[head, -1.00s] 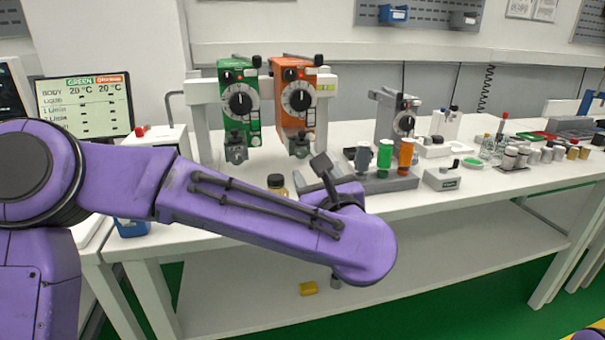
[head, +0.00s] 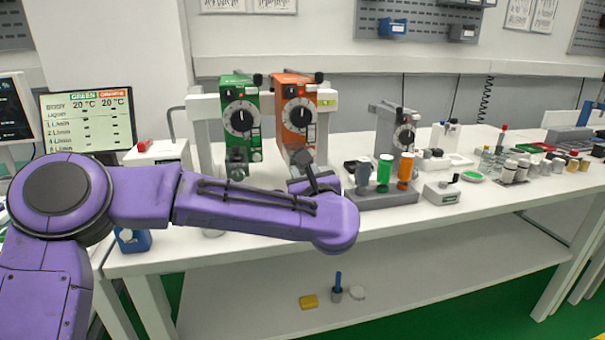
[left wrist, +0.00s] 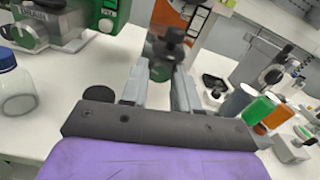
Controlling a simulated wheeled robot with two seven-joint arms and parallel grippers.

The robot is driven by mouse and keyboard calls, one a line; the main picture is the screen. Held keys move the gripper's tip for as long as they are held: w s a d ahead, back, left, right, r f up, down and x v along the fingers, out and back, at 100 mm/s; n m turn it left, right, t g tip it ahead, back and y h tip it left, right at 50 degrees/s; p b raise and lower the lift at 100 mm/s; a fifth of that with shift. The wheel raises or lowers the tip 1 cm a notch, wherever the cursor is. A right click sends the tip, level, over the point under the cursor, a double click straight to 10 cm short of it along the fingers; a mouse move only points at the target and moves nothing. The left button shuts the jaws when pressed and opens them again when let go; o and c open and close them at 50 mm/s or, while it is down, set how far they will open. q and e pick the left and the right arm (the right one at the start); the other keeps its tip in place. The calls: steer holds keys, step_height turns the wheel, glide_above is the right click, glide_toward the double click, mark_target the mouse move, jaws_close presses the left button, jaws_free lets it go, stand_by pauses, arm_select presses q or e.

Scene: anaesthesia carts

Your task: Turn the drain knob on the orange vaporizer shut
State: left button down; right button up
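The orange vaporizer (head: 297,92) stands upright on the bench to the right of the green vaporizer (head: 239,97), with a dial on its front. In the left wrist view its lower part (left wrist: 184,18) shows at the top. Its dark drain fitting (left wrist: 163,66), with a black knob (left wrist: 174,36), lies straight ahead of my left gripper (left wrist: 161,80). The two fingers are apart, on either side of the fitting's lower part; I cannot tell whether they touch it. In the head view my left gripper (head: 308,168) is partly hidden by my wrist, just below the orange vaporizer. My right gripper is not in view.
A grey stand with green and orange bottles (head: 385,170) is close on the right of my left gripper. A blue-capped jar (left wrist: 14,88) stands on the left in the wrist view. A monitor (head: 87,119) is at the left.

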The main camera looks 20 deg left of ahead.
arm_select(q)
steer(key=m, duration=0.4)
steer(key=c, duration=0.8)
jaws_free()
steer(key=b+v, duration=0.1)
steer(key=v, duration=0.9)
steer(key=shift+s+d, duration=0.2)
steer(key=shift+d, duration=0.05)
